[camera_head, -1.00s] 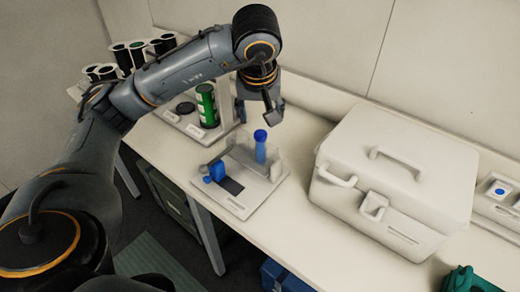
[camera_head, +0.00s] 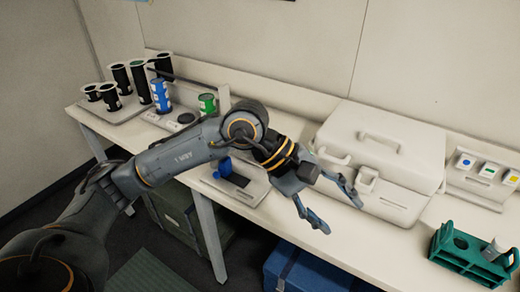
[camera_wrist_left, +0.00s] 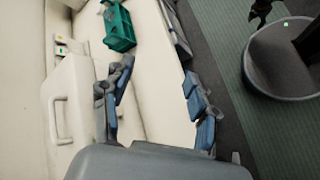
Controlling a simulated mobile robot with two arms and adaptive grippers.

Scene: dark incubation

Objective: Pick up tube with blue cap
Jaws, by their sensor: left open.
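My left gripper (camera_head: 340,215) is open and empty, over the front part of the bench before the white case. In the left wrist view its two fingers (camera_wrist_left: 158,70) stand wide apart with only bench between them. The small stand (camera_head: 245,192) with a blue part (camera_head: 225,166) is left of the gripper, partly behind my arm. The upright blue tube seen there earlier is hidden now. A tube with a pale top (camera_head: 494,249) sits in the green rack (camera_head: 465,262) at the right, also in the wrist view (camera_wrist_left: 119,30). Its cap colour is unclear.
The white case (camera_head: 380,155) takes up the bench middle. Behind it at right is a panel with coloured labels (camera_head: 485,178). At left stand black holders (camera_head: 120,78), a blue canister (camera_head: 160,95) and a green one (camera_head: 207,103). A blue box (camera_head: 310,270) is under the bench.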

